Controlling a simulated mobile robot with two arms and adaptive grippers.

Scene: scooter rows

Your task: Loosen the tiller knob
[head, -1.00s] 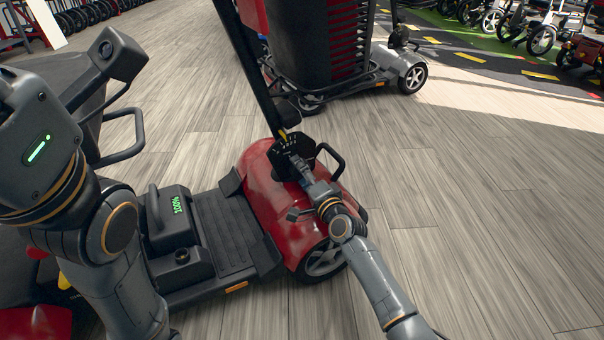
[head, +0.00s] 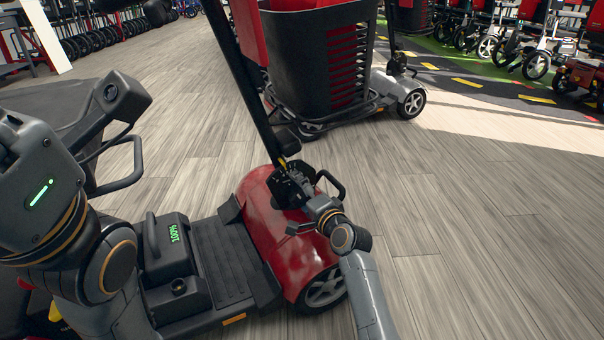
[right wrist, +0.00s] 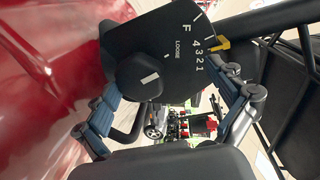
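The tiller knob (right wrist: 145,75) is round and black with a short white mark. It sits on a black plate (right wrist: 165,28) printed with F, 4, 3, 2, 1 and LOOSE; a yellow pointer (right wrist: 222,44) is by the scale. The black tiller (head: 250,95) leans up from the red scooter front (head: 262,222). My right gripper (right wrist: 170,98) is open, its fingers apart on either side below the knob, the left one nearer it. In the head view my right gripper (head: 290,182) is at the tiller base and hides the knob. My left gripper is not in view.
A black handle loop (head: 335,187) is right beside my right gripper. The battery box (head: 168,243) reads 100% on the scooter deck. Another scooter with a black basket (head: 310,65) stands behind. The wood floor (head: 470,230) to the right is clear.

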